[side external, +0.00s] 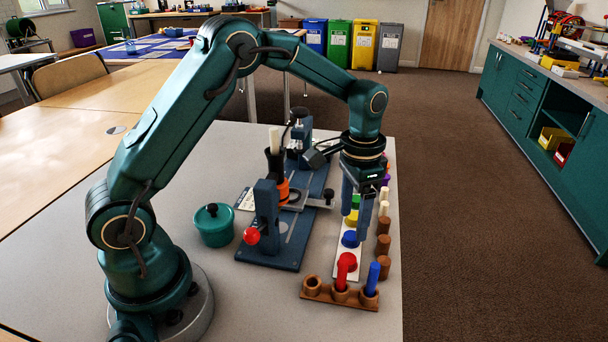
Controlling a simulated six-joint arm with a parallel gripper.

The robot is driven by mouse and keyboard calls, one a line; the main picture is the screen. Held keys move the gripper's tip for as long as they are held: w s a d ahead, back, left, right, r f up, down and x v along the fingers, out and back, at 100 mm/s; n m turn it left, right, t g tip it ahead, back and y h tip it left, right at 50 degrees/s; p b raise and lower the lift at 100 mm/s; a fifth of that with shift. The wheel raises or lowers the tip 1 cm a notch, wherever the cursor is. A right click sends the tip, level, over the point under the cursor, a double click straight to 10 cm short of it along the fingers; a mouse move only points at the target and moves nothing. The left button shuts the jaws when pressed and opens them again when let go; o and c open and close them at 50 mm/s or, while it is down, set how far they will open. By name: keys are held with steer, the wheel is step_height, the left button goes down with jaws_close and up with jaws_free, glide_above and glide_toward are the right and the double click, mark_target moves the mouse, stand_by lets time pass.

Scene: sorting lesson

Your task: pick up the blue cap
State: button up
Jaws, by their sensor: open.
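The blue cap (350,239) sits on a white strip (344,271) near its front part. A yellow cap (351,218) and a green cap (354,202) are behind it on the same strip. My gripper (356,222) points down over the strip with its fingers apart and nothing seen between them. The fingers hide part of the strip and caps.
A brown holder (318,293) in front bears a red piece (345,268) and a blue peg (373,277). Several brown and cream pieces line the strip's right side. A dark blue fixture (272,248) and a teal pot (213,226) stand left.

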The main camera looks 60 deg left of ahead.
mark_target(351, 235)
steer(key=shift+f, duration=1.85)
jaws_close()
